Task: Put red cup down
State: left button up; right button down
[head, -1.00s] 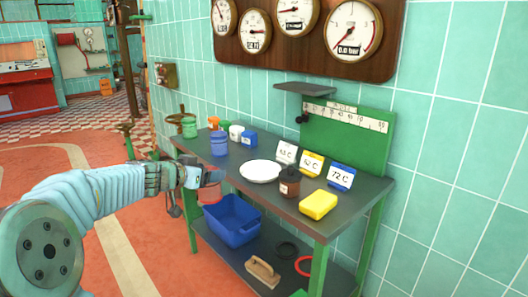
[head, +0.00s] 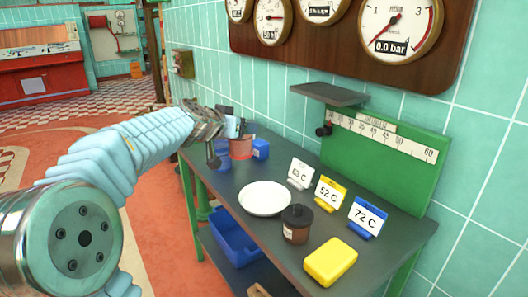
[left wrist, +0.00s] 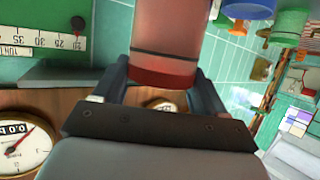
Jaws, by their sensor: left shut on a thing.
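The red cup (head: 241,147) is in my left gripper (head: 234,129), over the far part of the grey table (head: 228,184) in the head view. I cannot tell whether its base touches the tabletop. In the left wrist view the red cup (left wrist: 166,45) fills the space between the two dark fingers of my left gripper (left wrist: 163,82), which are shut on its sides. My gripper and forearm hide part of the table's far end. My right gripper is in neither view.
Nearer stand a white plate (head: 265,198), brown jar (head: 296,228), yellow block (head: 330,262) and temperature cards (head: 329,193). Bare tabletop lies between the cup and plate.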

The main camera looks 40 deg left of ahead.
pick_arm(q)
jog(key=w, duration=0.2)
jog(key=f, duration=0.1)
jog(key=shift+w+d+p, duration=0.3)
jog(key=shift+w+p, duration=0.1)
jog(key=w+f+b, duration=0.1)
jog(key=f, duration=0.2)
jog(key=w+f+b, duration=0.1)
jog(key=w+f, duration=0.1)
jog(key=f, duration=0.1)
jog(key=w+d+f+b, duration=0.1)
jog(key=f+b, duration=0.1)
jog(key=f, duration=0.1)
jog(key=shift+w, duration=0.15)
jog(key=shift+f+b, duration=0.15)
jog(key=shift+b, duration=0.15)
jog(key=o, duration=1.1)
jog(key=shift+o, duration=0.2)
